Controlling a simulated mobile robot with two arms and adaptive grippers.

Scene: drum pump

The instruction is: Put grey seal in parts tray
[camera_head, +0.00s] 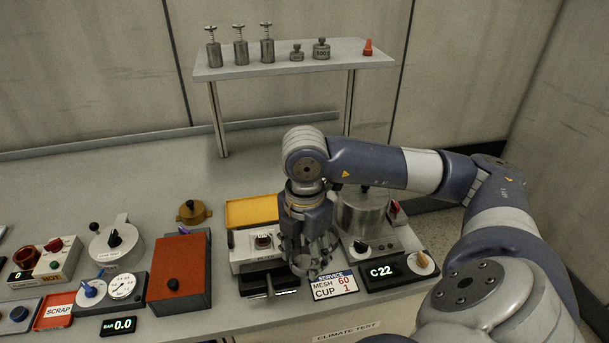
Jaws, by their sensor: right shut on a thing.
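My right gripper (306,262) points down over the bench, in front of the steel pot and right of the yellow tray. It is shut on a small grey, ring-like thing between its fingertips. This looks like the grey seal, but the fingers hide most of it. A shallow yellow tray (248,212) lies behind the white device and looks like the parts tray. Its right end is partly hidden by my gripper. My left gripper is not in view.
The white device (242,243) and a mesh service sign (334,285) are close to my gripper. A steel pot (361,217) stands on the right, partly behind my arm. A red box (180,270) and red scrap tray (57,310) are on the left.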

